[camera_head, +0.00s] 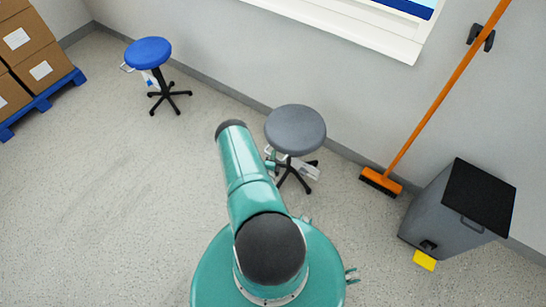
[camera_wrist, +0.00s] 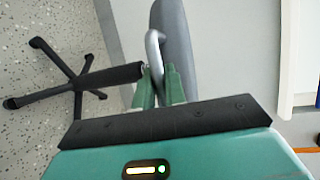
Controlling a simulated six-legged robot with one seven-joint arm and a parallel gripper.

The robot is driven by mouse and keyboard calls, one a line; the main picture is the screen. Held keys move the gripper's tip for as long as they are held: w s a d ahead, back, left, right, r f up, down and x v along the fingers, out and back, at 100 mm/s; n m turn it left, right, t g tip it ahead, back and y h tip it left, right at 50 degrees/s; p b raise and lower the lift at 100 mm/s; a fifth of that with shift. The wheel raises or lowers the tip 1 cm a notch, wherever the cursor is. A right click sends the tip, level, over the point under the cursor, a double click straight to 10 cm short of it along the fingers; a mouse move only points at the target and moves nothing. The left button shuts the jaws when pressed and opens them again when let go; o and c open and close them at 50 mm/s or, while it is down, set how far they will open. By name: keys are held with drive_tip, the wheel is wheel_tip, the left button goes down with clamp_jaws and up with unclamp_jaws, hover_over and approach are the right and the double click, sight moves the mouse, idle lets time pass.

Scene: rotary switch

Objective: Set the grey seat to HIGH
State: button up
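The grey seat (camera_head: 295,128) is a round stool top on a black post with a dark star base (camera_head: 293,180), standing near the wall. In the wrist view the seat (camera_wrist: 175,45) shows edge-on, with its post (camera_wrist: 112,76) to the left. A bent silver lever (camera_wrist: 154,45) is just under the seat. My gripper (camera_wrist: 159,80) has its two green fingers close together on either side of the lever, apparently shut on it. In the head view my arm hides part of the gripper, and the lever is hard to make out. White plates (camera_head: 305,170) are under the seat, their marks unreadable.
A blue stool (camera_head: 148,53) stands at the back left, beyond open floor. Boxes (camera_head: 25,45) on a blue pallet are at far left. An orange broom (camera_head: 440,95) leans on the wall at right, near a grey bin (camera_head: 450,210) and a yellow object (camera_head: 424,260).

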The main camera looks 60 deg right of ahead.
clamp_jaws()
wheel_tip(320, 180, up, 13)
drive_tip(key=shift+f, duration=0.2)
drive_tip(key=shift+w+d, duration=0.1)
drive_tip(key=shift+o, duration=2.2)
unclamp_jaws()
drive_tip(key=shift+r, duration=0.1)
drive_tip(key=v, duration=1.4)
